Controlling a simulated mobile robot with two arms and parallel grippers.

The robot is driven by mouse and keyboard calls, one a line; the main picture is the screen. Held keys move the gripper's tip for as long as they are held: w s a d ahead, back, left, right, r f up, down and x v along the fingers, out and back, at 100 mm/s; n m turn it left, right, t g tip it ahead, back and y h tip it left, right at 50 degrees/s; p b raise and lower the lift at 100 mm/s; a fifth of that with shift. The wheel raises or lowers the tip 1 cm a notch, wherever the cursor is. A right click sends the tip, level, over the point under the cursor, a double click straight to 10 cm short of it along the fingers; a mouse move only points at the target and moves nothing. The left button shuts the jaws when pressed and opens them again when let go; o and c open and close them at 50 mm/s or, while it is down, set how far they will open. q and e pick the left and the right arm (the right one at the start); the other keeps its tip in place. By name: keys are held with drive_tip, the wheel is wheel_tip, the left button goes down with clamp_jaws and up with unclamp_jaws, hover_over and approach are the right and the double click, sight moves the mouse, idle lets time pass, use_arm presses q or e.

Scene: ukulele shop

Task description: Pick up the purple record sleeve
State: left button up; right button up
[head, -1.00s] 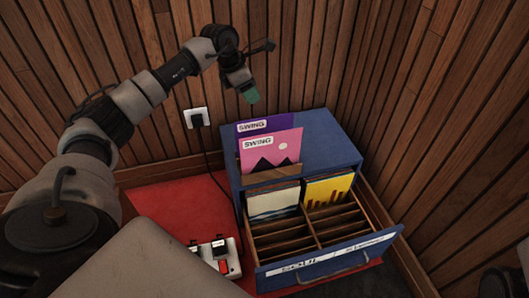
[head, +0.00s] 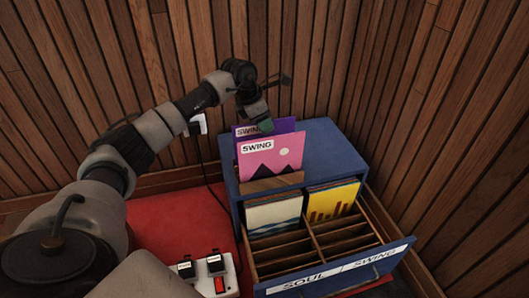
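The purple record sleeve (head: 286,125) stands upright on top of the blue cabinet, behind a pink sleeve (head: 284,165) that hides most of it. Both carry a white "SWING" label. My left gripper (head: 264,125) points down at the upper edge of the purple sleeve, overlapping it in the picture. I cannot tell whether its fingers touch or straddle the sleeve, or how far apart they are. My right gripper is not in view.
A wooden holder (head: 270,184) sits at the sleeves' foot. The blue cabinet (head: 325,150) has its drawer (head: 330,275) pulled open, with white and yellow sleeves in the rear slots. Wood-slat walls stand close behind. A power strip (head: 212,277) lies on the red floor area.

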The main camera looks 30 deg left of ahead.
use_arm(q)
drive_tip(key=shift+w+f+p, duration=0.1)
drive_tip(key=shift+f+p, duration=0.2)
drive_tip(key=shift+f, duration=0.15)
idle(0.5)
clamp_jaws()
